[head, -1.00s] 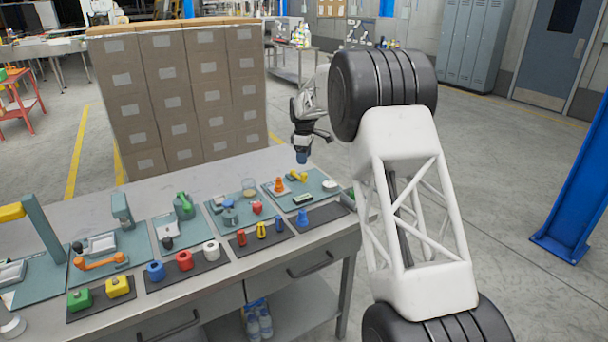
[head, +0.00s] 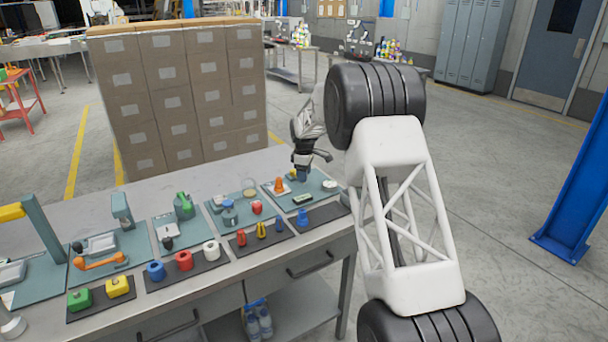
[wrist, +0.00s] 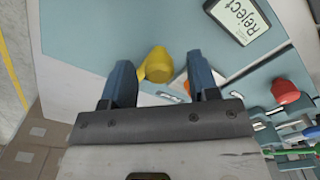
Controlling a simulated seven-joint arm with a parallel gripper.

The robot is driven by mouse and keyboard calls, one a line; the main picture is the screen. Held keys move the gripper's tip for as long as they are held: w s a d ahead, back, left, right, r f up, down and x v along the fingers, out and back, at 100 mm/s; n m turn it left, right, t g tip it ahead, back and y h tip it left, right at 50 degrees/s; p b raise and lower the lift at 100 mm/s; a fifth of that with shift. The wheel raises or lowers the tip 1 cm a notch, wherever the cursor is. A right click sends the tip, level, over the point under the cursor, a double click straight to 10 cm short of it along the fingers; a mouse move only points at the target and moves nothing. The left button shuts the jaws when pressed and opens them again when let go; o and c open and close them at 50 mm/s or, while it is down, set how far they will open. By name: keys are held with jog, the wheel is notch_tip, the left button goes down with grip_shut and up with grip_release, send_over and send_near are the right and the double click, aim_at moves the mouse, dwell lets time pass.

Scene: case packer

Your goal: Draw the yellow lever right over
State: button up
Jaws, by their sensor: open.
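The yellow lever (wrist: 157,65) shows in the wrist view as a rounded yellow knob with a short arm, on a blue-green panel (wrist: 85,30). In the head view only a bit of the yellow lever (head: 293,174) shows beside my gripper. My gripper (wrist: 160,76) is open, its two blue fingers reaching down either side of the lever. The knob lies nearer the left finger in the wrist view; I cannot tell whether they touch. In the head view my gripper (head: 302,176) is low over the rightmost panel.
An orange cone (head: 279,185) stands just left of my gripper in the head view. A small display reading "Reject" (wrist: 243,19) sits on the same panel. A blue piece (head: 302,218) stands on the dark mat in front. More panels with fixtures extend left along the bench.

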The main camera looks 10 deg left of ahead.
jog(key=shift+f, duration=0.1)
jog(key=shift+c, duration=0.2)
grip_shut()
jog(key=shift+w+d, duration=0.1)
jog(key=shift+d, duration=0.05)
jog(key=shift+w+d+n, duration=0.35)
jog(key=shift+w+n, duration=0.1)
jog(key=shift+n, duration=0.3)
jog(key=shift+w+d+n, duration=0.3)
jog(key=shift+w+n, duration=0.15)
jog(key=shift+n, duration=0.3)
jog(key=shift+w+d+n, duration=0.25)
jog(key=shift+w+n, duration=0.5)
jog(key=shift+n, duration=0.3)
jog(key=shift+w+d+n, duration=0.25)
jog(key=shift+w+n, duration=0.5)
jog(key=shift+n, duration=0.3)
jog(key=shift+o, duration=0.2)
grip_release()
